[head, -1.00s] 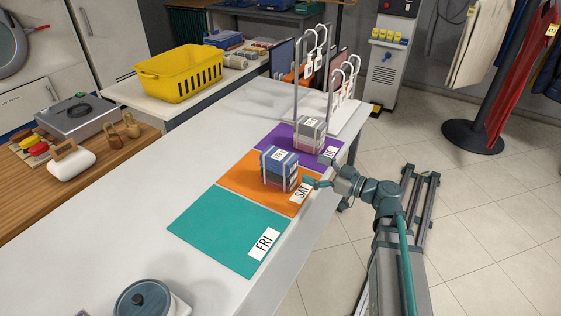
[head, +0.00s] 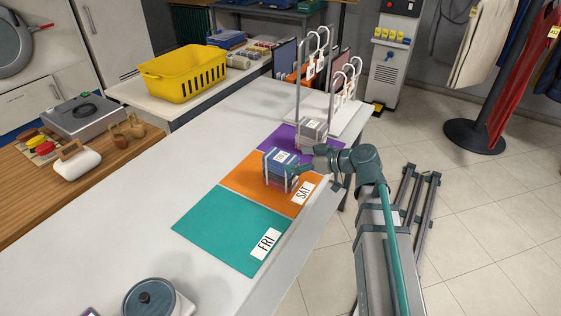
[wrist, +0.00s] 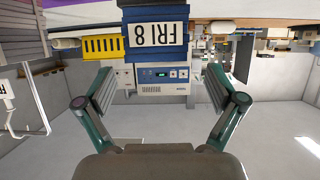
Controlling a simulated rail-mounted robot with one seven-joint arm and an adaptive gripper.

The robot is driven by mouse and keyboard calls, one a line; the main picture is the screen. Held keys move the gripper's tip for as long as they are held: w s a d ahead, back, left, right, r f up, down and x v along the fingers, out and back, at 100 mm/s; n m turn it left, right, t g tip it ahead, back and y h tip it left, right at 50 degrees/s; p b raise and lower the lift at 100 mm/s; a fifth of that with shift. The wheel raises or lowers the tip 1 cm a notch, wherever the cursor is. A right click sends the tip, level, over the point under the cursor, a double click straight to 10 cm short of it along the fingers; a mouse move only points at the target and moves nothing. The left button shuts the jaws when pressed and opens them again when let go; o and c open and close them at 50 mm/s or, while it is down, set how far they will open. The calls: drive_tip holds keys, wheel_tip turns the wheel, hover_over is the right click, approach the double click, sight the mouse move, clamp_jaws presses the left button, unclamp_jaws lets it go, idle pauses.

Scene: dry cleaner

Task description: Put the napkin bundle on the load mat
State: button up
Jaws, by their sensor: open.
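A blue strapped bundle (head: 279,170) with a white label stands on the orange SAT mat (head: 242,177). In the wrist view its blue face (wrist: 157,50) carries an upside-down label reading FRI 8. A grey strapped bundle (head: 313,130) stands on the purple mat (head: 270,141), partly behind my arm. The teal FRI mat (head: 225,230) is bare. My gripper (head: 305,162) is just right of the blue bundle. In the wrist view the gripper's fingers (wrist: 158,80) are wide apart with nothing between them, and the blue bundle is ahead of them.
A hanger rack (head: 330,90) with white tags stands behind the mats. A lidded pot (head: 148,298) sits at the counter's near edge. A yellow basket (head: 185,75) is on the back counter. The white counter (head: 150,225) left of the mats is mostly clear.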

sight(283, 157)
drive_tip(key=p+x, duration=0.1)
drive_tip(key=x, duration=0.4)
drive_tip(key=shift+w+a+p, duration=0.25)
drive_tip(key=shift+w+p, duration=0.05)
drive_tip(key=shift+p, duration=0.05)
drive_tip(key=shift+w+a+f, duration=0.2)
drive_tip(key=shift+a+f, duration=0.05)
drive_tip(key=shift+a, duration=0.15)
drive_tip(key=c, duration=1.4)
drive_tip(key=shift+r, duration=0.1)
